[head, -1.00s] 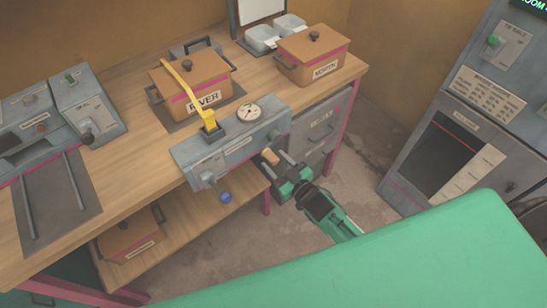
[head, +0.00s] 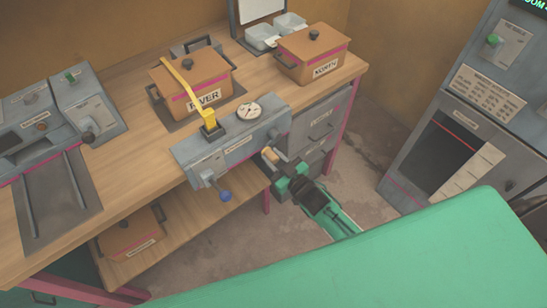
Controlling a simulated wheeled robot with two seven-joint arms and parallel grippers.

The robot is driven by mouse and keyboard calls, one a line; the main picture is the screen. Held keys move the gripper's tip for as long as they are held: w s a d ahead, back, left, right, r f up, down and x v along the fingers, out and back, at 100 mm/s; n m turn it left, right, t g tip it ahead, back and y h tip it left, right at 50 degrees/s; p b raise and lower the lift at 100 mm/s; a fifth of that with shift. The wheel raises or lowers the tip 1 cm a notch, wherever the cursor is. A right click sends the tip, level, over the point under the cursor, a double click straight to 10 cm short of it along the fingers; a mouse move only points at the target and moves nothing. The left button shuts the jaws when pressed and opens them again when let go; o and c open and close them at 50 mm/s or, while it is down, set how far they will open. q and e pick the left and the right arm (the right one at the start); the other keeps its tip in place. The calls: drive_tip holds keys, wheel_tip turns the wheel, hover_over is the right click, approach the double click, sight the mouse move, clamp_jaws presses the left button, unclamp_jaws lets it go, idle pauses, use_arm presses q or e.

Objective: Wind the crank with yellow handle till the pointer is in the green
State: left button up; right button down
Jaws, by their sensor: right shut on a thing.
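The grey press box (head: 240,143) stands at the bench's front edge with a round white dial (head: 249,111) on top. The dial's pointer and any green band are too small to read. The crank's pale yellow handle (head: 270,153) sticks out at the box's front right. My right gripper (head: 272,161) is shut on this handle, reaching in from the lower right. Its fingers partly hide the crank arm. A second crank with a blue knob (head: 226,196) hangs at the box's front left. My left gripper is out of view.
A bright yellow lever (head: 188,82) rises from the box, in front of the RIVER pot (head: 205,72). Another lidded pot (head: 313,56) stands at the right. Open floor lies to the right.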

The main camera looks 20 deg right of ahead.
sight(275, 156)
drive_tip(key=shift+s+a+r+m+p, duration=0.1)
drive_tip(key=shift+a+r+m+p, duration=0.1)
drive_tip(key=shift+r+m+p, duration=0.65)
drive_tip(key=m+p, duration=0.1)
drive_tip(key=m, duration=0.1)
drive_tip(key=r+m+p, duration=0.1)
drive_tip(key=m, duration=0.1)
drive_tip(key=shift+r, duration=0.15)
drive_tip(key=m, duration=0.1)
drive_tip(key=r+m+p, duration=0.1)
drive_tip(key=shift+m, duration=0.35)
drive_tip(key=shift+d+r+m+p, duration=0.2)
drive_tip(key=shift+r+m, duration=0.1)
drive_tip(key=shift+m, duration=0.55)
drive_tip(key=shift+d+r+m+p, duration=0.15)
drive_tip(key=shift+r+m, duration=0.15)
drive_tip(key=shift+m, duration=0.55)
drive_tip(key=c, duration=1.1)
unclamp_jaws()
